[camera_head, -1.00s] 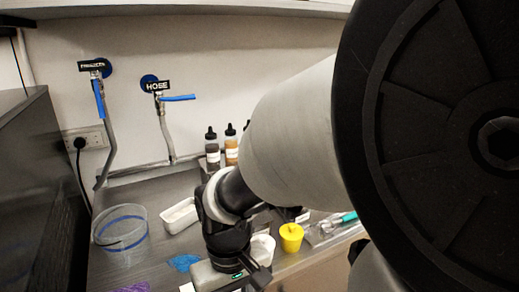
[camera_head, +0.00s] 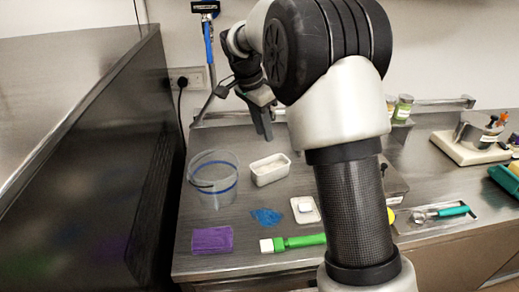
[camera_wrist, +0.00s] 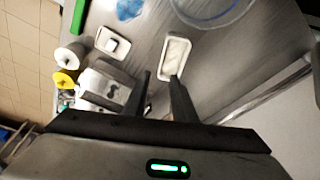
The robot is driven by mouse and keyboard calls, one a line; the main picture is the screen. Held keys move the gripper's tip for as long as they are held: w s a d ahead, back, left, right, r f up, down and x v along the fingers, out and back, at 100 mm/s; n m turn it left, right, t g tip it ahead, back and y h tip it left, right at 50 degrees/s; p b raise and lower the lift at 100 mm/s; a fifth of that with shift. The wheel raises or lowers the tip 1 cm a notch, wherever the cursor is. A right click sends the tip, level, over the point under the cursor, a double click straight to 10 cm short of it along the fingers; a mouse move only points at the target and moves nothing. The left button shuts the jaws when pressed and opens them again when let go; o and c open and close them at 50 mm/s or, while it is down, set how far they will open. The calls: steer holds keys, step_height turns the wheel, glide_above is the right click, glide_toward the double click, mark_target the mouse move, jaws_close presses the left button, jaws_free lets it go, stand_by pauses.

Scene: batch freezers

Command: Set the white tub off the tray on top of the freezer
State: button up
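An oblong white tub (camera_head: 270,168) with pale contents stands on the steel counter; it also shows in the wrist view (camera_wrist: 175,52). A small white piece (camera_head: 305,207) sits on a small white tray (camera_head: 309,217) nearer the front. A round white container (camera_wrist: 68,55) shows in the wrist view and is hidden behind my arm in the head view. My gripper (camera_head: 261,125) points down above and behind the oblong tub. In the wrist view my gripper (camera_wrist: 160,75) has its fingers apart and empty, near one end of that tub. The dark freezer (camera_head: 100,160) stands at left.
A clear bucket (camera_head: 213,180) stands left of the oblong tub, by the freezer. A purple cloth (camera_head: 212,240), blue cloth (camera_head: 266,216) and green-handled tool (camera_head: 300,242) lie in front. A teal-handled tool (camera_head: 450,211) lies at right.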

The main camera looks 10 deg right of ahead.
steer(key=shift+m, duration=0.4)
steer(key=x, duration=1.2)
steer(key=w+x, duration=0.1)
steer(key=x, duration=0.5)
steer(key=shift+d+f+p, duration=0.1)
steer(key=shift+f+p, duration=0.2)
steer(key=shift+p, duration=0.05)
jaws_close()
